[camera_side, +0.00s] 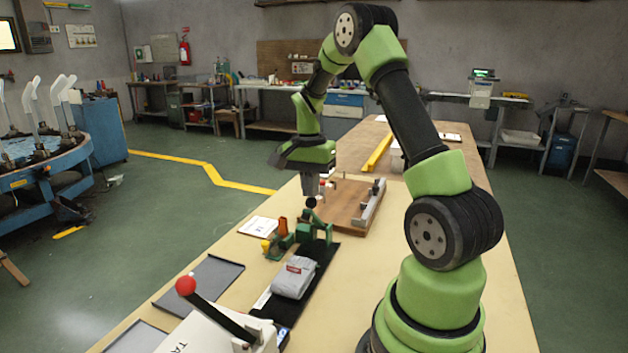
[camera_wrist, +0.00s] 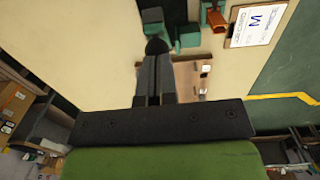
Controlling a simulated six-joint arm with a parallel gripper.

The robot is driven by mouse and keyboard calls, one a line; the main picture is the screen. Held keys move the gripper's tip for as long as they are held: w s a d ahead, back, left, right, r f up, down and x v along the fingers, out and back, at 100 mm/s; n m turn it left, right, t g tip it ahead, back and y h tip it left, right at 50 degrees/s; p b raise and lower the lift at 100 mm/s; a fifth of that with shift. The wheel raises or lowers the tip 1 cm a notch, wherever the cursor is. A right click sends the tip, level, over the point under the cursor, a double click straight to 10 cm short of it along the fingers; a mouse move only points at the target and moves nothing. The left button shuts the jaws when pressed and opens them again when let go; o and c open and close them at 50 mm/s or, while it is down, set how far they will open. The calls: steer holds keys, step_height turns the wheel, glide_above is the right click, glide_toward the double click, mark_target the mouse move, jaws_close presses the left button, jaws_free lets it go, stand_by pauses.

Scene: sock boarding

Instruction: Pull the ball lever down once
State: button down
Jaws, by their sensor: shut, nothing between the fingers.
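My gripper (camera_side: 311,193) points down over the middle of the bench, shut and empty. A black ball (camera_side: 311,202) shows right at its fingertips, above a small green device (camera_side: 315,230) on the bench. In the wrist view the shut fingers (camera_wrist: 154,70) point at the black ball (camera_wrist: 157,46), with green parts (camera_wrist: 188,36) beyond; I cannot tell if the fingers touch the ball. A second lever, black with a red ball (camera_side: 186,286), stands tilted up on a white machine (camera_side: 205,335) at the front, well away from my gripper.
A folded grey sock (camera_side: 293,279) lies on a black strip (camera_side: 322,256) in front of the green device. A wooden board (camera_side: 345,213) with a metal rail (camera_side: 371,203) lies behind. A white label card (camera_side: 258,227) and a grey tray (camera_side: 198,286) are left.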

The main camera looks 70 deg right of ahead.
steer(key=a+f, duration=0.4)
steer(key=a, duration=0.1)
glide_above(295, 271)
steer(key=f, duration=0.2)
steer(key=d+f, duration=0.1)
steer(key=f, duration=0.1)
steer(key=shift+w+f, duration=0.15)
steer(key=shift+f, duration=0.2)
steer(key=c, duration=1.9)
jaws_free()
steer(key=shift+a+f, duration=0.3)
steer(key=shift+f, duration=0.4)
steer(key=shift+o, duration=0.9)
steer(key=shift+a+f, duration=0.1)
steer(key=shift+f, duration=0.2)
steer(key=shift+t+h, duration=0.3)
steer(key=shift+t, duration=0.2)
steer(key=r, duration=0.2)
steer(key=w+r, duration=0.1)
steer(key=r, duration=0.2)
steer(key=w+r, duration=0.1)
steer(key=r, duration=0.2)
steer(key=shift+w+a, duration=0.15)
jaws_close()
steer(key=a+r, duration=0.5)
steer(key=a, duration=0.1)
steer(key=shift+a+r, duration=0.3)
steer(key=shift+r, duration=0.1)
